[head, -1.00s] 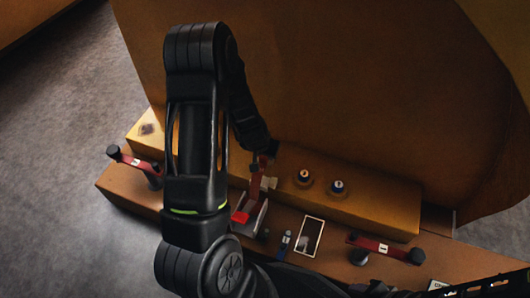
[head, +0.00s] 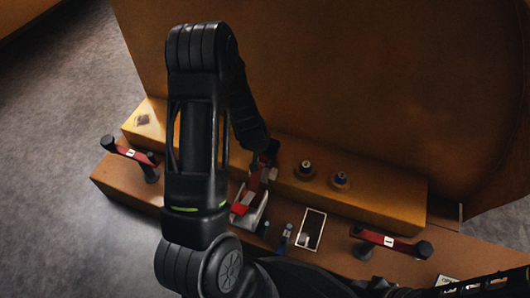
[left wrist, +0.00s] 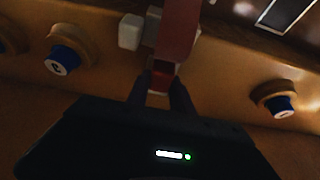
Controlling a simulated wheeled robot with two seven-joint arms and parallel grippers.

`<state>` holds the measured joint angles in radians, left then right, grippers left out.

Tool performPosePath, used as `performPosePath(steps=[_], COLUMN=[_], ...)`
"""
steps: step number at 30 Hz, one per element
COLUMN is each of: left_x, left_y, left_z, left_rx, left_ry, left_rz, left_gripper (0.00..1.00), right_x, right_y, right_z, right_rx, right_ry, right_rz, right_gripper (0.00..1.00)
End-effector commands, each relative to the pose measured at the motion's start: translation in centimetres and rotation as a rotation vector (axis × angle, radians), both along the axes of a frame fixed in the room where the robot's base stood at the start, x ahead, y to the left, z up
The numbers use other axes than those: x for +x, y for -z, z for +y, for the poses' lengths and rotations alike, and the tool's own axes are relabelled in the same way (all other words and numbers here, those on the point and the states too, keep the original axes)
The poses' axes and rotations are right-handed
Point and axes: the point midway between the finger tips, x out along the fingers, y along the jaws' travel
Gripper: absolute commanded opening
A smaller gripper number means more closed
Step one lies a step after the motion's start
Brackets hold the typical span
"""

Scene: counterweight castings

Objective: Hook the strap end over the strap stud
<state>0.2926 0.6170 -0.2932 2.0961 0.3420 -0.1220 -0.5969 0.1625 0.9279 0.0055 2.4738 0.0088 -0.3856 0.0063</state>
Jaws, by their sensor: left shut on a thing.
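The red strap (left wrist: 178,35) runs from the top of the left wrist view down to my left gripper (left wrist: 160,92). The gripper is shut on the strap's end, with a dark finger on each side. In the head view the strap (head: 254,184) slopes from the gripper (head: 264,154) to a pale bracket with a red part (head: 244,207). Two studs with dark blue caps stand on the ledge to its right, a nearer one (head: 305,168) and a farther one (head: 340,180). I cannot tell which is the strap stud. My right gripper is not in view.
Red bars with black knobs lie at the left (head: 131,153) and right (head: 388,240) of the brown step. A framed dark panel (head: 312,230) and a small blue fitting (head: 285,238) sit between. A tall brown wall (head: 330,80) rises behind the ledge.

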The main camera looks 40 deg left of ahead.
Motion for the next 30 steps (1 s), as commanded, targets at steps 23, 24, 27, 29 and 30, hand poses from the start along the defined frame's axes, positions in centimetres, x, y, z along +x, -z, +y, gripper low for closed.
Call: performPosePath(steps=[23,24,27,29,30], left_x=[-0.2,-0.3,-0.7,-1.0,-1.3], left_y=[-0.6,-1.0,-2.3,-3.3,-3.9], left_z=[-0.1,-0.1,-0.3,-0.4,-0.5], left_rx=[0.0,0.0,-0.001,-0.001,0.001], left_ry=[0.0,0.0,0.0,0.0,0.001], left_rz=[0.0,0.0,-0.001,-0.001,-0.001], left_gripper=[0.52,0.52,0.52,0.52,0.52], right_x=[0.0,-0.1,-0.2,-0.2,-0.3], right_y=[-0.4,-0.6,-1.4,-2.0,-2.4], right_z=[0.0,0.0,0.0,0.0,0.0], right_rx=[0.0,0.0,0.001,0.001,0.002], right_ry=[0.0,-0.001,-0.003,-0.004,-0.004], right_rz=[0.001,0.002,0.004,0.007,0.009], right_gripper=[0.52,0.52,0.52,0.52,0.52])
